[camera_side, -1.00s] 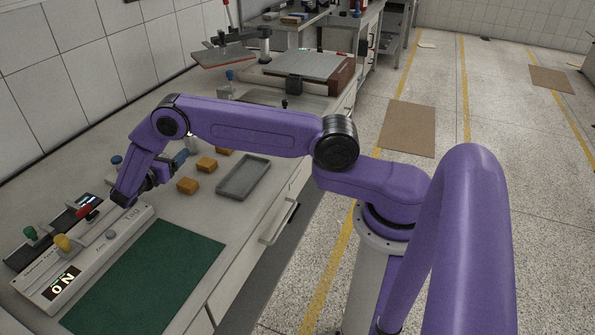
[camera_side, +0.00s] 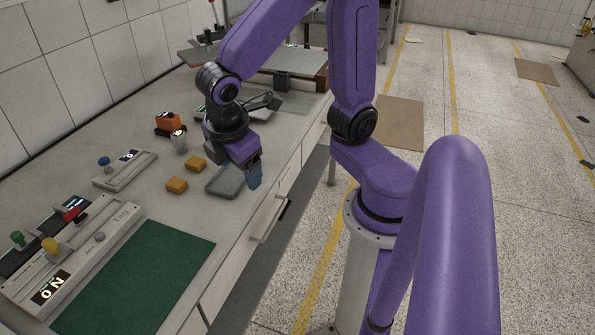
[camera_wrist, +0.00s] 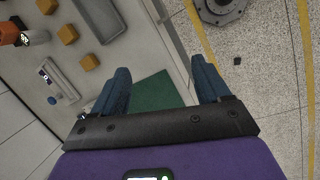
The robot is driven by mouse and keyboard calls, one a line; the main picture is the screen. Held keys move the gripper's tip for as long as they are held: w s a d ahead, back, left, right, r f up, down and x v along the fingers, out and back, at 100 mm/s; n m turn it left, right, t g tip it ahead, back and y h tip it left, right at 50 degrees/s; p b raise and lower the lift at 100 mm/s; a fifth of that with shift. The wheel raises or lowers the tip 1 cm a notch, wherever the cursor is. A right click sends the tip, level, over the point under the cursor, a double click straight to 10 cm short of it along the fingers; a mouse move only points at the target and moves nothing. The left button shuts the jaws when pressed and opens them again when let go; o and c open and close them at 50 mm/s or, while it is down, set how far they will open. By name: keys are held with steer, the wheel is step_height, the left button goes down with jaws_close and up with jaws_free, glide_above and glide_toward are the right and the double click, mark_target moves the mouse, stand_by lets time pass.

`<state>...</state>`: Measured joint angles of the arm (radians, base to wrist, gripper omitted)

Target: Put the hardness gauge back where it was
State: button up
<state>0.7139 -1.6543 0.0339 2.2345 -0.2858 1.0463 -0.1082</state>
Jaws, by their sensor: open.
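An orange device (camera_side: 167,121) with a grey metal cylinder (camera_side: 179,142) beside or on it stands at the back of the bench. It looks most like the hardness gauge, though I cannot be sure. It also shows at the left edge of the wrist view (camera_wrist: 9,33). My gripper (camera_side: 254,172) is over the grey tray's right end in the side view, pointing down. In the wrist view my gripper (camera_wrist: 160,84) has its two blue fingers wide apart, with nothing between them. The grey tray (camera_side: 220,184) is partly hidden by my gripper.
Orange-yellow blocks (camera_side: 176,185) lie left of the tray. A small panel with a blue knob (camera_side: 125,171) is farther left. The bench's right edge is close to my gripper.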

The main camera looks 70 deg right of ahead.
steer(key=s+d+m+g+y, duration=0.1)
steer(key=s+y, duration=0.2)
steer(key=s, duration=0.8)
steer(key=shift+s+d+r+y, duration=0.15)
steer(key=shift+d+y, duration=0.15)
